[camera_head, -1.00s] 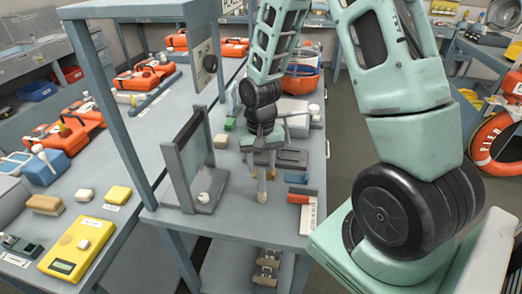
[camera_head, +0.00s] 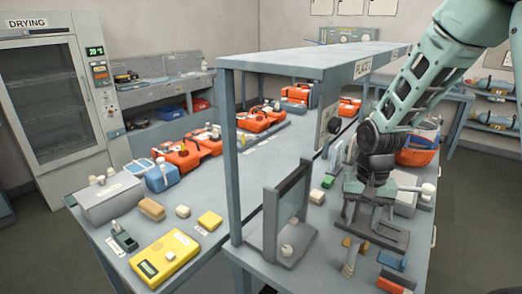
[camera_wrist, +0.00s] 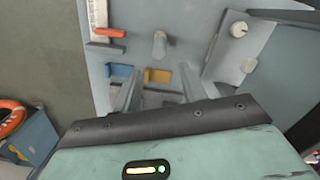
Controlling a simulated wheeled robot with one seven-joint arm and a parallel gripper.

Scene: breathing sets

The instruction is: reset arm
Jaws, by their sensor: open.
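My gripper (camera_head: 367,216) points down above the right-hand grey bench (camera_head: 408,255). Its jaws are open, with nothing between them. The two fingers also show in the wrist view (camera_wrist: 160,88), with bench top and small blocks beyond them. A small pale upright post (camera_head: 348,262) stands on the bench in front of the gripper; it also shows in the wrist view (camera_wrist: 160,43). My arm reaches in from the upper right. The gripper partly hides the bench behind it.
A clear panel in a grey frame (camera_head: 271,226) stands left of the gripper. A blue block (camera_head: 391,261) and a red block (camera_head: 389,286) lie near the front. A grey overhead shelf (camera_head: 290,60) rises behind.

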